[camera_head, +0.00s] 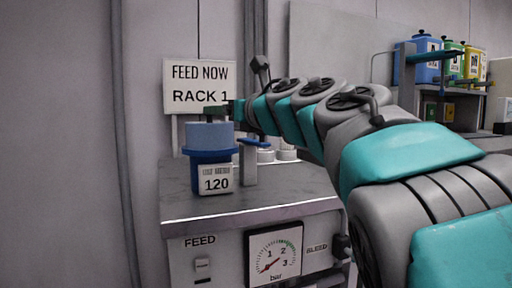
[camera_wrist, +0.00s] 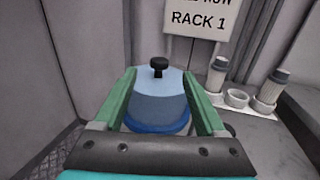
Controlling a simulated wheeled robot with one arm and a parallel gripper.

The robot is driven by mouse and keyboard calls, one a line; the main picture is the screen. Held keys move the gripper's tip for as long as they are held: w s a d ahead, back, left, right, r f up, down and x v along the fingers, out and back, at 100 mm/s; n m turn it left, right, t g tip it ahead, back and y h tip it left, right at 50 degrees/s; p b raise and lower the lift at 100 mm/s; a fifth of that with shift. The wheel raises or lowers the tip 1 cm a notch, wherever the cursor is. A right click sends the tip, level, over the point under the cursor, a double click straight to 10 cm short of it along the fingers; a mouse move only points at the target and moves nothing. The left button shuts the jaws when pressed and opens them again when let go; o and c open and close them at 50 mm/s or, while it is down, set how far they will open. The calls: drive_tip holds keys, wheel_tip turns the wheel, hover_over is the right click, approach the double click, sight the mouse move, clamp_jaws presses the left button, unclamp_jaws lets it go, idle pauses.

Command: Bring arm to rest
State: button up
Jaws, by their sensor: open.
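My arm (camera_head: 330,115) reaches from the right over the feed unit. My gripper (camera_wrist: 158,76) is open, with its two green fingers spread; in the head view its end (camera_head: 225,110) shows just above a blue canister. The canister (camera_head: 210,160) stands upright on the feed unit, with a "120" label on its front. In the wrist view the canister's pale blue lid (camera_wrist: 155,100) and black knob lie between the fingers. I cannot tell whether the fingers touch it. The feed unit (camera_head: 250,208) has a grey top and a pressure gauge (camera_head: 274,257).
A sign (camera_head: 199,86) reading "FEED NOW RACK 1" stands behind the canister. An upright post with a blue handle (camera_head: 254,143) is just right of it. A shelf at right holds blue (camera_head: 420,57), green and yellow canisters.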

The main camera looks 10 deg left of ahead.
drive_tip(key=w+d+r+m+t+h+p, duration=0.1)
drive_tip(key=w+d+m+t+h+p, duration=0.15)
drive_tip(key=d+m+h, duration=0.6)
drive_tip(key=w+d+m+t+h+p, duration=0.1)
drive_tip(key=w+d+m+t+h, duration=0.2)
drive_tip(key=d+m, duration=1.1)
drive_tip(key=s+d+f+m+g+h+p, duration=0.1)
drive_tip(key=s+d+f+m+g+h, duration=0.3)
drive_tip(key=d+f, duration=0.45)
drive_tip(key=s+d+f+m+g+h+p, duration=0.1)
drive_tip(key=s+d+f+m+h+p, duration=0.15)
drive_tip(key=d+f+m, duration=0.55)
drive_tip(key=s+d+f+m+g+y+p, duration=0.1)
drive_tip(key=s+d+f+m+g, duration=0.2)
drive_tip(key=s+f, duration=0.5)
drive_tip(key=s+f+m+g, duration=0.3)
drive_tip(key=s+f+g, duration=0.1)
drive_tip(key=s+f, duration=0.35)
drive_tip(key=s+a+f+m+g+y+p, duration=0.1)
drive_tip(key=s+a+f+g, duration=0.3)
drive_tip(key=s, duration=0.7)
drive_tip(key=s+a+f+m+g+y+p, duration=0.1)
drive_tip(key=s+a+f+m+g+y, duration=0.2)
drive_tip(key=s, duration=0.8)
wheel_tip(320, 180, down, 3)
drive_tip(key=shift+a+m+g, duration=0.35)
drive_tip(key=shift+a+g, duration=0.1)
drive_tip(key=shift+a, duration=0.55)
